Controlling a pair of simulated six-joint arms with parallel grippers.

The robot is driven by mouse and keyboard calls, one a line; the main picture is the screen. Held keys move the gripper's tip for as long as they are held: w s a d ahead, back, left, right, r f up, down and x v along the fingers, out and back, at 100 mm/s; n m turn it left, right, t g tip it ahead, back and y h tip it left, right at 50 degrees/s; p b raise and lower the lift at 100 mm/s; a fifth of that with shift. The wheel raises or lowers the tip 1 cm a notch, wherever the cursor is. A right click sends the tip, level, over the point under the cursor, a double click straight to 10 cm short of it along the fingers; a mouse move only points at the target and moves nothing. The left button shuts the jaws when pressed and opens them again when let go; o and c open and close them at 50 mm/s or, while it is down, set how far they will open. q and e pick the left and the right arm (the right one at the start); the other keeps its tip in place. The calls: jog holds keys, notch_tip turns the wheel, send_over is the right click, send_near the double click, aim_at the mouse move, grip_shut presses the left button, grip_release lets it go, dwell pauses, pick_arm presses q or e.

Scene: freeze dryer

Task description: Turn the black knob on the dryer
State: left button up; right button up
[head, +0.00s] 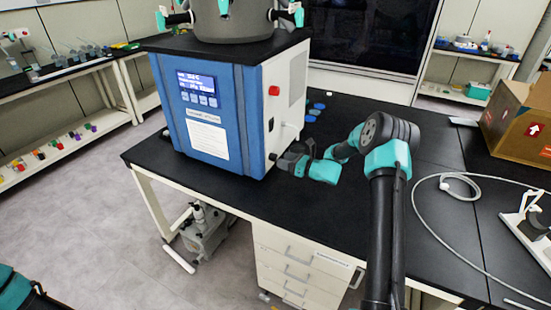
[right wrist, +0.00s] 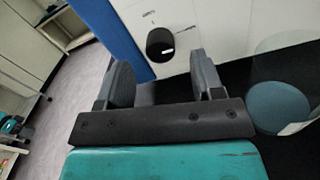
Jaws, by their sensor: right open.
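The freeze dryer (head: 215,110) stands on the black table, with a blue front and a white right side. In the right wrist view a black knob (right wrist: 160,44) sticks out from the dryer's white side panel (right wrist: 170,14). My right gripper (head: 282,162) is open, low beside that white side in the head view. In the right wrist view the two fingers of my right gripper (right wrist: 160,70) are spread and empty. The knob shows just beyond the fingertips, between their lines; I cannot tell whether they touch it. My left gripper is not in view.
A red button (head: 274,91) sits higher on the dryer's side. Blue round items (head: 316,108) lie behind my right arm. A clear vessel with a blue base (right wrist: 278,104) shows at the right of the wrist view. A cardboard box (head: 515,125) and white tubing (head: 415,205) are to the right.

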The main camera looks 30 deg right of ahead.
aim_at(276, 157)
jog(key=shift+x, duration=2.35)
jog(key=c, duration=0.9)
